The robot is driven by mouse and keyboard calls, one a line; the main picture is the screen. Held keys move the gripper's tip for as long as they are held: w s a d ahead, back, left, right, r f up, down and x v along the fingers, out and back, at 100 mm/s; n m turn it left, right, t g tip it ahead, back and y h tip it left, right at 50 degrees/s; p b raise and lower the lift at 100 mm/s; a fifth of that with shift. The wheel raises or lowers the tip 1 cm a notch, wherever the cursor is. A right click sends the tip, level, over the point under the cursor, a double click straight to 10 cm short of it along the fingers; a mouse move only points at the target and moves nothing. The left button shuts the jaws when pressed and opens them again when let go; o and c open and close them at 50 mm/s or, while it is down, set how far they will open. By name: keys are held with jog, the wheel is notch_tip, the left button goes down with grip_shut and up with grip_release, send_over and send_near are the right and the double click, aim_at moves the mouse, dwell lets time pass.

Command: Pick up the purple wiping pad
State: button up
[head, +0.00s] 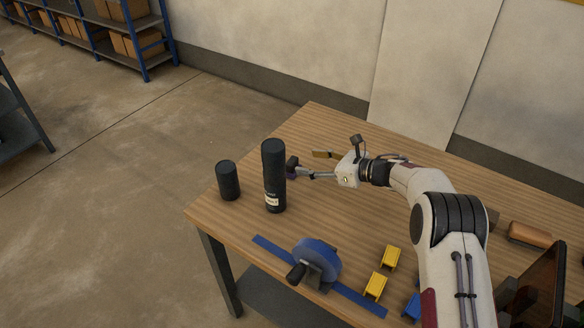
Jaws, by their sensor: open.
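My gripper (300,174) reaches left over the wooden table, low near its far left part, with its fingertips just right of a tall black bottle. A small dark purplish piece (292,165) shows at the fingertips, partly behind the bottle. It may be the purple wiping pad, but it is too small and dark to be sure. The gripper is open. I cannot tell whether its fingers are around the piece or touching it.
The tall black bottle (273,178) and a short black cylinder (229,181) stand left of my gripper. A blue round device (317,258) on a blue strip, yellow parts (391,257) and a tan piece (325,154) are on the table (240,215).

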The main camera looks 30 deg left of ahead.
aim_at(296, 163)
jog(key=shift+a+f, duration=0.1)
jog(key=shift+a, duration=0.15)
jog(key=shift+a, duration=0.1)
jog(key=shift+s+a+f, duration=0.2)
jog(key=shift+a+f, duration=0.15)
jog(key=shift+a, duration=0.35)
jog(key=shift+s+a+f, duration=0.2)
jog(key=shift+a+f, duration=0.1)
jog(key=shift+a, duration=0.35)
jog(key=shift+x, duration=1)
jog(key=c, duration=1.2)
